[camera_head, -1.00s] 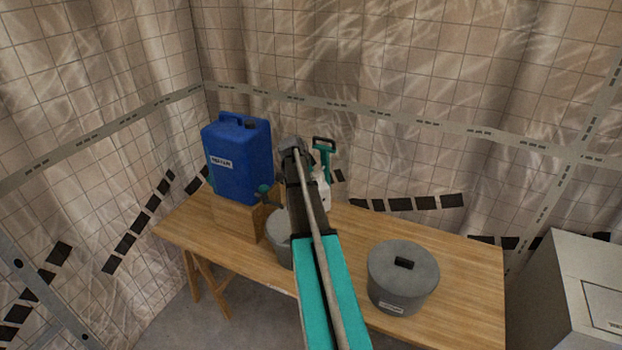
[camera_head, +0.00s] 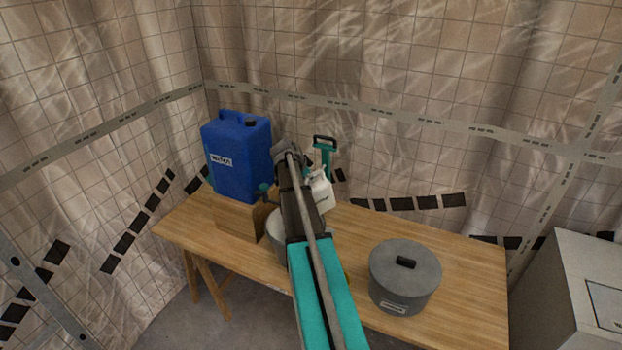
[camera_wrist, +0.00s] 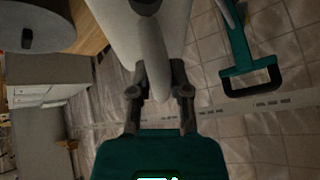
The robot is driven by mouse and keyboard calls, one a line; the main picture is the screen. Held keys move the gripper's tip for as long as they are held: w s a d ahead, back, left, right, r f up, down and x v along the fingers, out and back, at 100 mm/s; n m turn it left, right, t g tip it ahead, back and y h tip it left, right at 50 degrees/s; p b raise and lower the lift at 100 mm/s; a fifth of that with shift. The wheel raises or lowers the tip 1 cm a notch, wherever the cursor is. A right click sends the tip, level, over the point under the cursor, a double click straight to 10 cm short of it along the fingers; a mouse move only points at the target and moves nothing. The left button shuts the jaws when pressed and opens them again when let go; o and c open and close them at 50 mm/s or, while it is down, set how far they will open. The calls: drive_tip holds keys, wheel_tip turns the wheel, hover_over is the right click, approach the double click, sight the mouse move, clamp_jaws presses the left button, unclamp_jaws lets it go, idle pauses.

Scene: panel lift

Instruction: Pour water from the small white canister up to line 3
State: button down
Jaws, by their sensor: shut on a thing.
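The small white canister (camera_head: 321,192) is partly hidden behind my arm in the head view, near the back of the wooden table. In the wrist view the white canister (camera_wrist: 118,30) fills the top middle, with its handle between my fingers. My gripper (camera_wrist: 160,88) is shut on this handle. In the head view the fingers are hidden by my arm. A grey pot (camera_head: 277,240) stands below and left of the canister, mostly covered by my arm. I see no line marks and no water.
A lidded grey pot (camera_head: 404,278) is at the right of the table (camera_head: 462,266). A teal-handled thing (camera_head: 325,155) stands behind the canister. A grey cabinet (camera_head: 570,290) is far right.

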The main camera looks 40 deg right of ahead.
drive_tip(key=shift+w+a+f+g+h+b, duration=0.1)
drive_tip(key=shift+a+f+g+h+b, duration=0.2)
drive_tip(key=shift+h+b, duration=0.8)
drive_tip(key=shift+w+a+f+g+h+b, duration=0.1)
drive_tip(key=shift+a+f+h+b, duration=0.3)
drive_tip(key=shift+b, duration=1.15)
drive_tip(key=shift+w+a+f+n+g+h+b, duration=0.1)
drive_tip(key=shift+a+f+n+g+h+b, duration=0.2)
drive_tip(key=shift+h+b, duration=0.75)
drive_tip(key=shift+w+a+f+n+h+b, duration=0.1)
drive_tip(key=shift+a+f+h+b, duration=0.3)
drive_tip(key=shift+b, duration=1.25)
drive_tip(key=shift+d+r+p, duration=0.1)
drive_tip(key=shift+d+p, duration=0.1)
drive_tip(key=shift+p, duration=0.1)
